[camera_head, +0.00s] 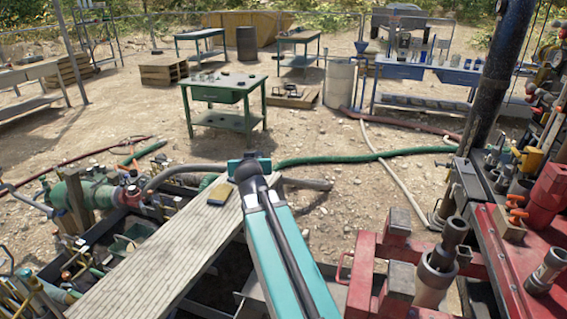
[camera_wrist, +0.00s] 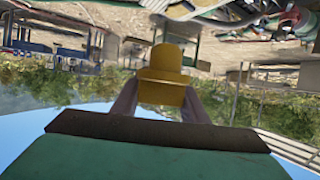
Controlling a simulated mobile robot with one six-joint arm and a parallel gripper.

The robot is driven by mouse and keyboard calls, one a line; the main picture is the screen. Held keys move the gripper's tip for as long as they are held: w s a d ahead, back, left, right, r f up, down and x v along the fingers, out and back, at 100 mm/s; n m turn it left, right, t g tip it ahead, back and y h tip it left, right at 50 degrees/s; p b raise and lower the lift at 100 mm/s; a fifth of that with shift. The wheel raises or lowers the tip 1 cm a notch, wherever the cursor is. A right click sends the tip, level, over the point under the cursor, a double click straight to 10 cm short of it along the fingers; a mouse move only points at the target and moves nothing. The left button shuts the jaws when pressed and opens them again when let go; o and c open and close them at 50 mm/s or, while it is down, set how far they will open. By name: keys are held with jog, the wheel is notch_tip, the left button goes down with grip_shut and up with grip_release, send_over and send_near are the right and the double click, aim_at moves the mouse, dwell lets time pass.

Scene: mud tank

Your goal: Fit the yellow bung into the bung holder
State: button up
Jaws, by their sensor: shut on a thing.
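The yellow bung (camera_wrist: 165,65) shows in the middle of the wrist view, with a narrower top and a wider flanged body. My gripper (camera_wrist: 161,95) is shut on it, one finger on each side. The wrist view is upside down, with sky at the bottom, and the bung is held clear of any surface. In the head view my teal arm reaches forward over the plank walkway, and its own links hide the gripper and the bung. I cannot pick out the bung holder for sure in either view.
A green table (camera_head: 222,97) with small items on top stands ahead. A blue bench (camera_head: 420,72) with bottles is behind right. A wooden plank (camera_head: 150,255) with a small yellowish block (camera_head: 223,191) lies left of my arm. Red machinery (camera_head: 385,245) crowds the right. Hoses cross the dirt.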

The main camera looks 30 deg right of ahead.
jog(key=w+a+r+n+y, duration=0.1)
jog(key=a+r+n+y, duration=0.1)
jog(key=a, duration=0.9)
jog(key=w+a+r+n+t+y, duration=0.1)
jog(key=w+a+r+n+y, duration=0.1)
jog(key=a, duration=0.9)
jog(key=shift+a+r+n+y, duration=0.25)
jog(key=shift+r+n+y, duration=0.35)
jog(key=shift+y, duration=0.5)
jog(key=shift+f, duration=0.1)
